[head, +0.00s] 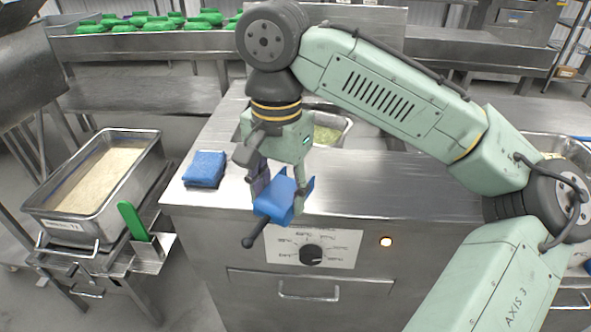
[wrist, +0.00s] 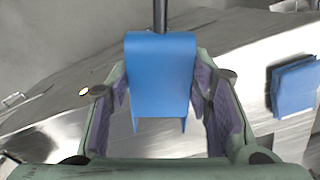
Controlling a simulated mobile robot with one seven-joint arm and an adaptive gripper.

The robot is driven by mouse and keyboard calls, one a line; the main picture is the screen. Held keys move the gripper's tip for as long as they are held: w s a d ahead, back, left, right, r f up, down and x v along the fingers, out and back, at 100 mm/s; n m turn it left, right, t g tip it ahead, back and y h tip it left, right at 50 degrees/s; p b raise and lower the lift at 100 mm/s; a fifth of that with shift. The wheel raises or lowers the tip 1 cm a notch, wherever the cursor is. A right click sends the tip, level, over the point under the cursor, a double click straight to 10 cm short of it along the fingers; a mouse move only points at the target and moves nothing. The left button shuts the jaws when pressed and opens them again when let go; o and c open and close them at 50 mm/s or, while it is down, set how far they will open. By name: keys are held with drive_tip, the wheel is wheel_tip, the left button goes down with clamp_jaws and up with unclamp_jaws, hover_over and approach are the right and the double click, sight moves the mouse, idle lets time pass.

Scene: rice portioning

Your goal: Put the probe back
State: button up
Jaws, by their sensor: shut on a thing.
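The probe (head: 275,203) has a blue body with a dark rod that points down and to the left in the head view. It also shows in the wrist view (wrist: 160,75), between the purple finger pads, with its rod running up out of the picture. My gripper (head: 284,180) is shut on the blue body and holds it above the front edge of the steel counter (head: 390,190). The gripper also shows in the wrist view (wrist: 163,105). I cannot make out the probe's resting place.
A folded blue cloth (head: 205,168) lies on the counter left of my gripper. A pan of rice (head: 139,179) stands at the left, with a green-handled tool (head: 133,221) by it. A sunken pan (head: 328,134) lies behind my gripper. The counter's right part is clear.

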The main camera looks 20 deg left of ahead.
drive_tip(key=w, duration=0.3)
drive_tip(key=w+p, duration=0.1)
drive_tip(key=w, duration=0.1)
drive_tip(key=w+a+p, duration=0.1)
drive_tip(key=w, duration=0.2)
drive_tip(key=shift+w+a+f, duration=0.1)
drive_tip(key=shift+w+f, duration=0.2)
drive_tip(key=f, duration=0.1)
drive_tip(key=f+p, duration=0.1)
drive_tip(key=f, duration=0.1)
drive_tip(key=shift+w+f, duration=0.1)
drive_tip(key=shift+w, duration=0.2)
drive_tip(key=shift+f, duration=0.3)
drive_tip(key=shift+f, duration=0.15)
drive_tip(key=o, duration=1.1)
drive_tip(key=shift+o, duration=0.2)
wheel_tip(320, 180, up, 12)
drive_tip(key=b, duration=0.1)
drive_tip(key=shift+r, duration=0.2)
